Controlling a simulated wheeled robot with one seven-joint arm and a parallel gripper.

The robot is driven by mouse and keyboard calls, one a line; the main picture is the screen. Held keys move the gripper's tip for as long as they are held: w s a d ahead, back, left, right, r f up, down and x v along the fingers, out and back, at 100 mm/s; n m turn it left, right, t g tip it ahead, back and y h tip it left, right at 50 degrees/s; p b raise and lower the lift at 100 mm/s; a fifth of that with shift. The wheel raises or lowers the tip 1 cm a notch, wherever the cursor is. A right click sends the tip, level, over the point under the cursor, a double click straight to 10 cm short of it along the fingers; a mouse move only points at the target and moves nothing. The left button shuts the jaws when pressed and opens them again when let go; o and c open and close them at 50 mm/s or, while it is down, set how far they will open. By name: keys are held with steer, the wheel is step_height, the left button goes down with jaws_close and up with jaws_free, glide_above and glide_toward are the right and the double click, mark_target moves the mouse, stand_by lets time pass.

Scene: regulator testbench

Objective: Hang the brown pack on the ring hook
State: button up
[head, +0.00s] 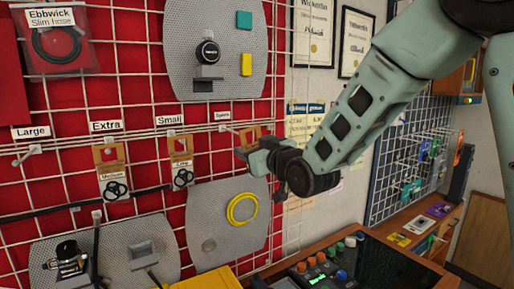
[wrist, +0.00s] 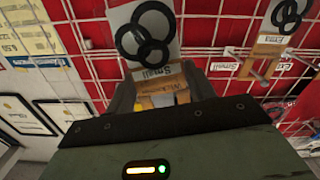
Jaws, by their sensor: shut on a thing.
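My gripper (head: 254,154) is shut on a brown-topped pack (head: 250,134), in front of the grid wall at the right end of the hook row. In the wrist view the pack's brown header (wrist: 160,98) is between the fingers. Its clear body with black rings (wrist: 150,35) and a "Small" label shows beyond them. Wall hooks carry the labels Large (head: 30,132), Extra (head: 105,126), Small (head: 170,120) and one that seems to read Spare (head: 222,115). The Large hook (head: 28,155) is bare. I cannot tell which is the ring hook.
A Medium pack (head: 114,188) hangs under Extra and a Tiny pack (head: 183,177) under Small. Grey boards (head: 210,250) stand out from the grid below, one with a yellow ring (head: 242,209). A control panel (head: 315,270) is on the bench below right.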

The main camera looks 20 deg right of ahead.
steer(key=shift+w+a+f, duration=0.2)
steer(key=shift+w, duration=0.8)
steer(key=shift+w+a+f, duration=0.2)
steer(key=shift+w, duration=0.8)
steer(key=shift+w+a+f, duration=0.2)
steer(key=shift+w, duration=0.8)
steer(key=o, duration=1)
steer(key=shift+o, duration=0.2)
steer(key=s+d+b, duration=0.3)
steer(key=s+b, duration=0.5)
steer(key=s, duration=0.9)
steer(key=shift+d, duration=0.2)
